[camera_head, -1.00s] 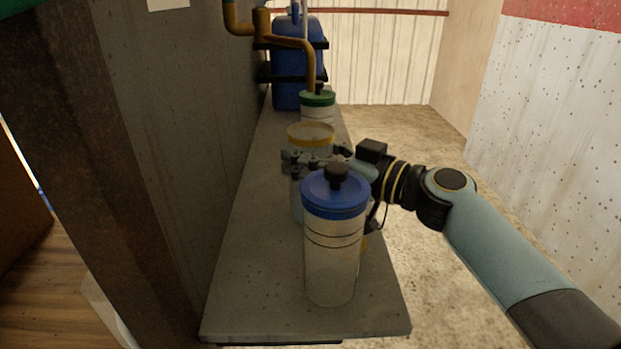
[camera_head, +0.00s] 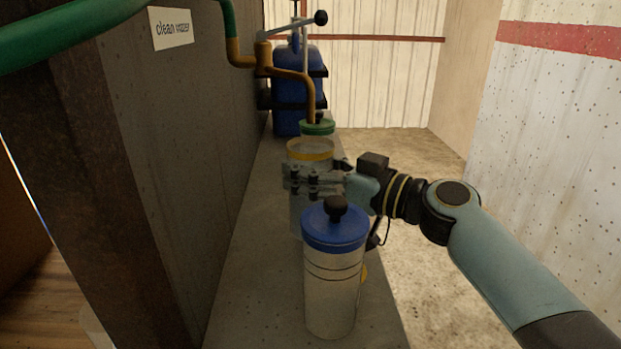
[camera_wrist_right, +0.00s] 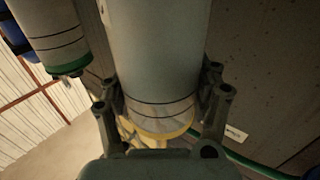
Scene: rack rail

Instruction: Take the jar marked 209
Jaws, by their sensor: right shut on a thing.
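A pale jar with a yellow rim (camera_head: 311,149) stands out mid-shelf in the head view. My right gripper (camera_head: 316,182) is shut around its upper part. In the right wrist view the jar (camera_wrist_right: 155,60) sits between the fingers (camera_wrist_right: 160,105), with dark lines and the yellow rim low in the picture. Its base is hidden in the head view. A jar with a blue lid and black knob (camera_head: 333,270) stands upright in front of it. A green-lidded jar (camera_head: 317,128) is behind. No number 209 is readable on any jar. My left gripper is not in view.
The narrow grey shelf (camera_head: 250,290) runs along a dark wall on the left. A blue container (camera_head: 297,90) stands at the far end, near brown and green pipes (camera_head: 290,72). A "clean water" sign (camera_head: 171,28) is on the wall. Open floor lies right of the shelf.

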